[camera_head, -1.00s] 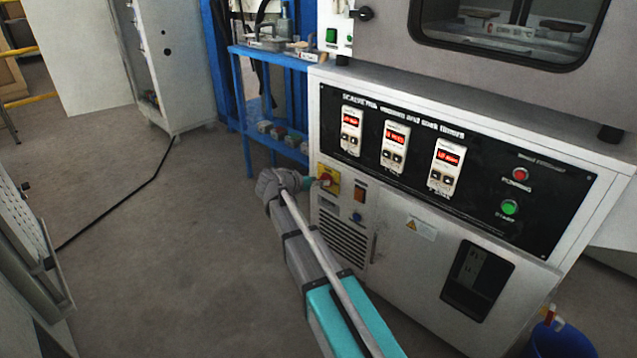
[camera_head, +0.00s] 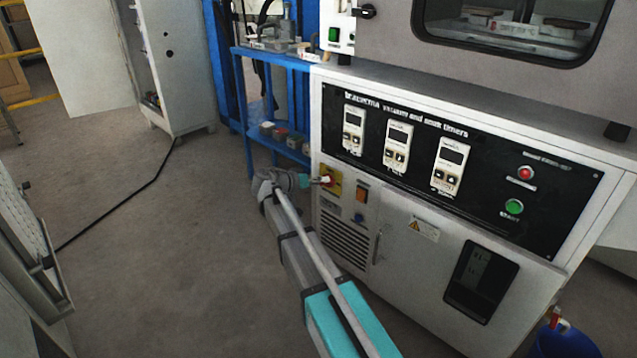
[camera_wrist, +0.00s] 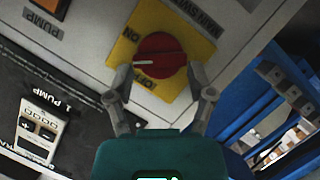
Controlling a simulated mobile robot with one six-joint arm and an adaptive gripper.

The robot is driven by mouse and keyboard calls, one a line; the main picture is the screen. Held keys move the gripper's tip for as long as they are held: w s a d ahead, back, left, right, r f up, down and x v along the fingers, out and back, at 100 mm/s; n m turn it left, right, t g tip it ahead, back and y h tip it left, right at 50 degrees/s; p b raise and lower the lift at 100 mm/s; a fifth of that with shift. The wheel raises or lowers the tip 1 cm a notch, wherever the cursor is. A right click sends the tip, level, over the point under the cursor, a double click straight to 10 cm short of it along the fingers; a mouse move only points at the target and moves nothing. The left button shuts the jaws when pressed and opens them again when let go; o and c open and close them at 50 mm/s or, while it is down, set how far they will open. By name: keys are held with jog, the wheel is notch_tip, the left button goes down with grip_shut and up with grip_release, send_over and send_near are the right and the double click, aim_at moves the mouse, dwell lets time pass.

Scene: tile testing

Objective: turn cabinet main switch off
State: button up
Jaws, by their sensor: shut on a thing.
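The cabinet main switch is a red round knob (camera_wrist: 160,52) on a yellow plate (camera_wrist: 196,47) in the wrist view. The white line on the knob lies roughly level, on its left side; lettering that looks like OFF is just below it. In the head view the yellow plate (camera_head: 335,175) is at the upper left of the cabinet front (camera_head: 408,225). My gripper (camera_wrist: 160,78) is shut on the knob, one finger at each side. In the head view my gripper (camera_head: 318,181) reaches the plate from the left. The three timer displays (camera_head: 398,138) are dark.
A blue rack (camera_head: 249,135) stands left of the cabinet. A black cable (camera_head: 120,205) crosses the floor. The floor (camera_head: 170,270) left of my arm is mostly open.

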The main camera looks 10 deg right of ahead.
jog(key=shift+d, duration=0.1)
jog(key=o, duration=1.1)
jog(key=shift+s+r+m, duration=0.1)
jog(key=shift+m, duration=0.2)
jog(key=s+a+r+m+t+y+p, duration=0.2)
jog(key=s+a+r+m+p, duration=0.35)
jog(key=s+a+p, duration=0.35)
jog(key=s+d+r+n+g+y+p, duration=0.2)
jog(key=s+d+r+n+p, duration=0.1)
jog(key=r+p, duration=0.6)
jog(key=s+d+r+n+g+y+p, duration=0.3)
jog(key=s+d+r+p, duration=0.3)
jog(key=p, duration=1)
notch_tip(320, 180, up, 4)
jog(key=shift+s+f+p, duration=0.1)
jog(key=shift+s+p, duration=0.2)
jog(key=shift+s, duration=0.05)
dwell(0.9)
